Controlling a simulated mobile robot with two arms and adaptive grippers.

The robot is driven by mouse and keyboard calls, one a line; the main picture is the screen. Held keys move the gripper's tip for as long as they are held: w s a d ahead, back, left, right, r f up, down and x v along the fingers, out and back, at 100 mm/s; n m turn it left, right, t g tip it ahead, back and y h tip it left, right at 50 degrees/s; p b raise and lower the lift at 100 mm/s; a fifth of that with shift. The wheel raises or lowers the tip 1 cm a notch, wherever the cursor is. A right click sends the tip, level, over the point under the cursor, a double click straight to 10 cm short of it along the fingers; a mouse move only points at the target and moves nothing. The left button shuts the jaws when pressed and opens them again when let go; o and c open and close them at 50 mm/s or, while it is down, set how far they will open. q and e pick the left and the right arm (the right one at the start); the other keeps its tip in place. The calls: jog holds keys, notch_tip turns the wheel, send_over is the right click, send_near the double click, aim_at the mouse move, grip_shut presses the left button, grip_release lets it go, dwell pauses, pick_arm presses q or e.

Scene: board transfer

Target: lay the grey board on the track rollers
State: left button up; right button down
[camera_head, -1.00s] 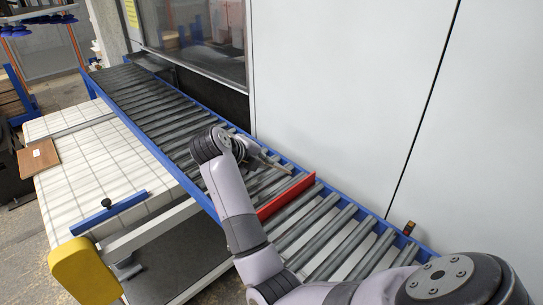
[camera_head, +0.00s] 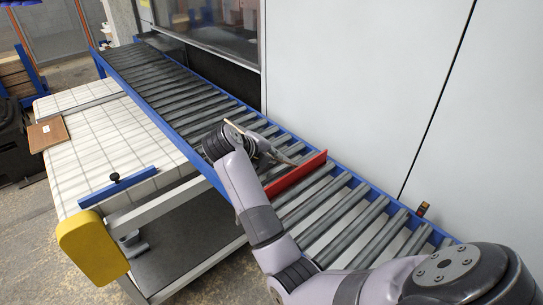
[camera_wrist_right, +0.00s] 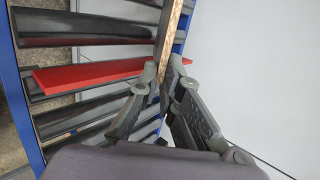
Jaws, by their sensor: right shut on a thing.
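The board shows as a thin, pale, chipboard-like edge (camera_wrist_right: 170,38) in the right wrist view, seen nearly edge-on. Its edge also shows in the head view (camera_head: 236,126), over the track behind my right wrist. My right gripper (camera_wrist_right: 161,84) is shut on the board, with one finger on each side of it. In the head view my right gripper (camera_head: 276,152) is over the track, close to the red bar. The track rollers (camera_head: 345,228) are grey and lie in a blue frame. I cannot tell whether the board touches the rollers. My left gripper is not in view.
A red bar (camera_head: 297,172) lies across the track close to the gripper. A white wall (camera_head: 360,80) stands along the track's far side. A white tiled table (camera_head: 95,150) with a brown board (camera_head: 47,133) is at the left. The near rollers are bare.

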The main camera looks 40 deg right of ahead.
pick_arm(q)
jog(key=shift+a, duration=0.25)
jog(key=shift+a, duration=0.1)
pick_arm(e)
jog(key=shift+f, duration=0.15)
jog(key=c, duration=1.7)
grip_release()
jog(key=shift+o, duration=0.3)
jog(key=shift+f, duration=0.1)
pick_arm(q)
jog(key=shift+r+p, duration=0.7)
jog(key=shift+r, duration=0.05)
pick_arm(e)
jog(key=a, duration=0.1)
jog(key=a+r, duration=0.1)
jog(key=s+a, duration=0.1)
jog(key=shift+r, duration=0.2)
jog(key=shift+o, duration=0.5)
